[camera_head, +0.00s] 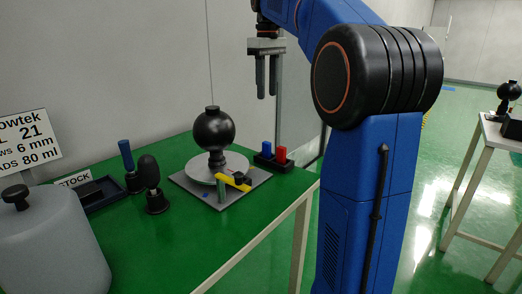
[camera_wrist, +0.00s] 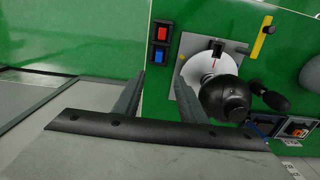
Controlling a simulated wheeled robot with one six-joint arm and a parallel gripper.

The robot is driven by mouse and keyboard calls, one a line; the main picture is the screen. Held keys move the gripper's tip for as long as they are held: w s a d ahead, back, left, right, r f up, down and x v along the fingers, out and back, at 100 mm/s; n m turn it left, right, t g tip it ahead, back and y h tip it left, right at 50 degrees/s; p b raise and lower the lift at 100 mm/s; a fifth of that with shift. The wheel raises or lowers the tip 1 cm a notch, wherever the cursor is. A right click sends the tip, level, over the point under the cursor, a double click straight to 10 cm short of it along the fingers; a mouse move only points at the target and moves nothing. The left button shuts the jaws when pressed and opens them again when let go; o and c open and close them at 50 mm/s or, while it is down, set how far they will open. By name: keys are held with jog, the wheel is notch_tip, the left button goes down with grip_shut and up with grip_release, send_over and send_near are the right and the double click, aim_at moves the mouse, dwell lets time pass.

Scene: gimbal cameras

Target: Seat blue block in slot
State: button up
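The blue block (camera_head: 266,148) stands upright in a small black holder (camera_head: 262,162) at the back right of the green table, beside a red block (camera_head: 281,154). In the wrist view my gripper (camera_wrist: 162,78) has both fingertips below the blue block. I cannot clearly tell which opening is the slot.
A black ball (camera_head: 213,129) stands on a white disc (camera_head: 217,168) on a grey plate (camera_head: 178,178), left of the holder. A yellow bar (camera_head: 233,183) lies at the plate's front. Dark knobbed tools (camera_head: 149,172), a black tray (camera_head: 103,196) and a grey tank (camera_head: 50,245) stand farther left.

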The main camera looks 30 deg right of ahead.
send_near(267, 142)
notch_tip(267, 142, down, 8)
jog(key=shift+f, duration=0.1)
grip_shut()
dwell(0.8)
